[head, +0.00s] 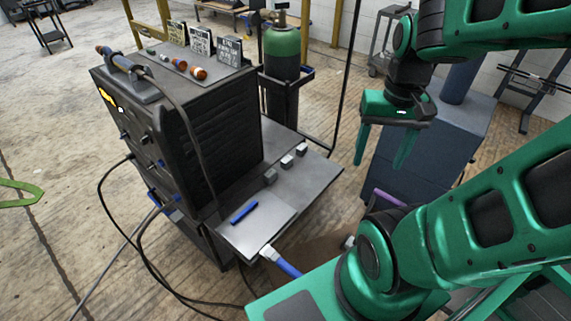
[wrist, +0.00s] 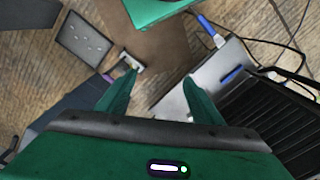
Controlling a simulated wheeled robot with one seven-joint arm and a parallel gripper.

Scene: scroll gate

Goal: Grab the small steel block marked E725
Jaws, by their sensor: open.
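Three small grey blocks sit in a row on the grey shelf (head: 232,234) beside the black machine: a near block (head: 270,177), a middle block (head: 286,162) and a far block (head: 301,150). Their markings are too small to read, so I cannot tell which is E725. My gripper (head: 381,162) is open and empty, fingers pointing down, to the right of the blocks and apart from them. In the wrist view my gripper (wrist: 160,78) has nothing between its fingers. I cannot make out the blocks in that view.
A blue marker (head: 244,213) lies on the shelf, with a blue-handled tool (head: 280,262) at its front edge. The black machine (head: 180,125) stands left of the blocks. A green gas cylinder (head: 282,50) stands behind. A blue-grey cabinet (head: 425,150) stands right.

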